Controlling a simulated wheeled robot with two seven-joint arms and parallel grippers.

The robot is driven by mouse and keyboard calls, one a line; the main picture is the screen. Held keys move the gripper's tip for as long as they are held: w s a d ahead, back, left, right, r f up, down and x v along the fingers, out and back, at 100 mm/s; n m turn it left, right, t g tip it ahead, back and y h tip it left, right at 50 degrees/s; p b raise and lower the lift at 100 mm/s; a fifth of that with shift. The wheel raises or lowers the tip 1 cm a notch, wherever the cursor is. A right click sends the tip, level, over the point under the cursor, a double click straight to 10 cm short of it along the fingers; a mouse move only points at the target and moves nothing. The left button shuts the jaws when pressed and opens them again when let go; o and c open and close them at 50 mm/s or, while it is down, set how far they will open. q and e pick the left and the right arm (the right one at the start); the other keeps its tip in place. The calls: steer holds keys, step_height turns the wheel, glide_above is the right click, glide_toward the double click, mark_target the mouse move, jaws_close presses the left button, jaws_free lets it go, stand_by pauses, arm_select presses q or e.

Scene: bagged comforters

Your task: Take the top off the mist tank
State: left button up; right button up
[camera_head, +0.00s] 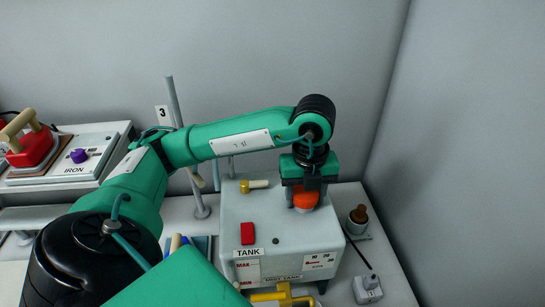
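The mist tank (270,222) is a pale box labelled "TANK" and "MIST TANK" on the table at the right. Its orange-red round top (306,201) sits at the tank's far right. My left gripper (305,191) points down right over this top, with one dark finger on each side of it. Whether the fingers press on the top cannot be told. The top appears seated on the tank, its upper part hidden by the gripper. My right gripper is out of view.
The tank also carries a red block (247,233) and a yellow-and-white fitting (254,186). A brown-topped bottle (358,215) and a small white block with a rod (368,288) stand at right. A red iron (28,143) sits on its station at far left. Walls close off the back and right.

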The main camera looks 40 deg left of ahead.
arm_select(q)
steer(key=c, duration=0.3)
steer(key=shift+c, duration=0.6)
steer(key=n, duration=0.2)
steer(key=shift+n+p, duration=0.4)
steer(key=shift+n, duration=1.2)
steer(key=n+p, duration=0.1)
steer(key=n, duration=0.2)
steer(key=shift+n+p, duration=0.4)
steer(key=shift+n, duration=0.6)
